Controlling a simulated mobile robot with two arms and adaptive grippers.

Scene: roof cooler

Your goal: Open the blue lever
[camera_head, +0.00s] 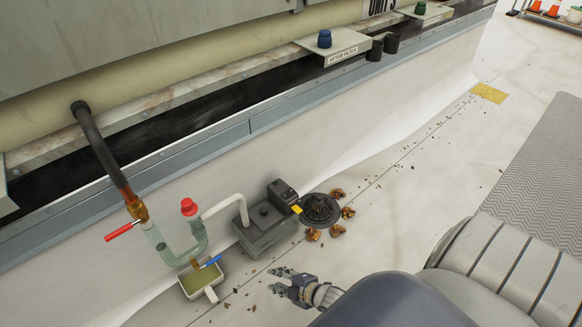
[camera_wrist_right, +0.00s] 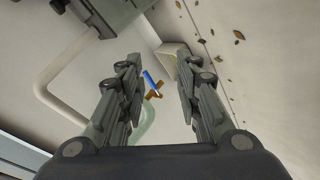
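The blue lever (camera_head: 211,262) sits on a brass valve at the lower end of a pale green U-shaped pipe (camera_head: 190,252), just above a small tray (camera_head: 189,285) of yellowish liquid. My right gripper (camera_head: 283,281) is to the right of the lever, apart from it, with its fingers pointing left. In the right wrist view the blue lever (camera_wrist_right: 151,80) and its brass valve (camera_wrist_right: 155,90) appear between the two spread fingers (camera_wrist_right: 160,68), farther off. Nothing is held between the fingers. My left gripper is not in view.
A red lever (camera_head: 119,231) and a red cap (camera_head: 188,206) are on the same piping. A grey pump box (camera_head: 268,230) with a white pipe stands behind the gripper, beside a round drain (camera_head: 320,209). Dry leaves dot the open pale roof floor.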

